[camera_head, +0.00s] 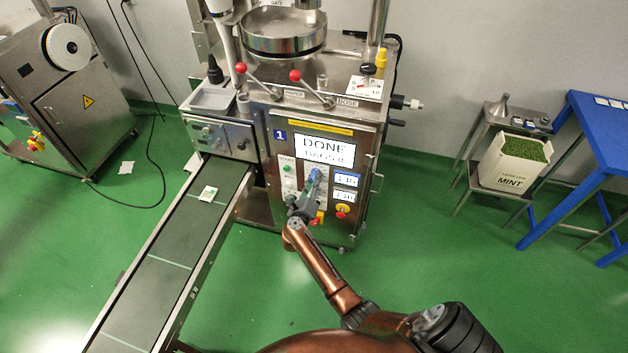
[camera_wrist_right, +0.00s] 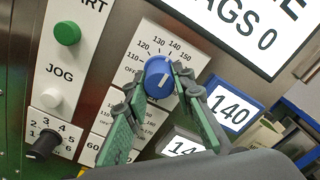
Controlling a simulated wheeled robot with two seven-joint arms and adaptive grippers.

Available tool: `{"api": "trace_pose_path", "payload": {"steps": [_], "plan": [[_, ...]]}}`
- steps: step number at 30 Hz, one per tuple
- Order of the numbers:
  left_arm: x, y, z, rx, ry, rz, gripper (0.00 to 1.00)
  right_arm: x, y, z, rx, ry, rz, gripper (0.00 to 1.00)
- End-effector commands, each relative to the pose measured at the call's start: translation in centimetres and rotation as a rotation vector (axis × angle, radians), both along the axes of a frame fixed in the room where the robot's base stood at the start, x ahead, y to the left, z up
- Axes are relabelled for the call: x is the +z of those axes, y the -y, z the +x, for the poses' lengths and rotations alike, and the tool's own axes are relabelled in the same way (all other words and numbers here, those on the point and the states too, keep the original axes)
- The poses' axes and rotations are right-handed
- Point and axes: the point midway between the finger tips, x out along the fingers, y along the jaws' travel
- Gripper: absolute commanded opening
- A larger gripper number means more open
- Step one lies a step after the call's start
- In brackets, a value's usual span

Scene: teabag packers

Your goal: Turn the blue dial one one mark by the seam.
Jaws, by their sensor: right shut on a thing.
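The blue dial (camera_head: 315,174) sits on the front panel of the steel packing machine, below the big screen. In the right wrist view the blue dial (camera_wrist_right: 158,75) has a white pointer line and a printed scale around it, with OFF, 110, 120, 130, 140 and 150 readable. My right gripper (camera_head: 311,184) reaches up to the dial. In the wrist view its green-padded fingers (camera_wrist_right: 154,88) stand on either side of the dial, shut on it, and the right finger covers part of the scale. My left gripper is not in view.
The screen (camera_head: 325,150) reads DONE and BAGS 0. A small display (camera_wrist_right: 231,108) beside the dial reads 140. A green button (camera_wrist_right: 67,32), a white JOG button (camera_wrist_right: 51,98) and a black knob (camera_wrist_right: 43,145) sit left of the dial. A conveyor (camera_head: 165,250) runs toward me.

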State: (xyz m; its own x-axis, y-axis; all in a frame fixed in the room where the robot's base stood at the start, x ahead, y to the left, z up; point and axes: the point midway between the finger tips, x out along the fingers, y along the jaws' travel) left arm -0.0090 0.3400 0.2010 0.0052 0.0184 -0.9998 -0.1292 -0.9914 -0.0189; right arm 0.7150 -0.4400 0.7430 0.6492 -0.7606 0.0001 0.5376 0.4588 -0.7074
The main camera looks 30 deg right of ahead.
Motion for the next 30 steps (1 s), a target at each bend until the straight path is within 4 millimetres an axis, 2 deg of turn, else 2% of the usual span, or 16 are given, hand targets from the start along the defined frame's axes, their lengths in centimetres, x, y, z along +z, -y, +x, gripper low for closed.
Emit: {"api": "trace_pose_path", "payload": {"steps": [11,30], "plan": [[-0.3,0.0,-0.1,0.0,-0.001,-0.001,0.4,-0.2,-0.1,0.0,-0.001,0.027,0.027,0.0],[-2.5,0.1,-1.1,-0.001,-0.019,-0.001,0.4,-0.4,-0.1,0.0,-0.001,0.322,0.28,0.0]]}}
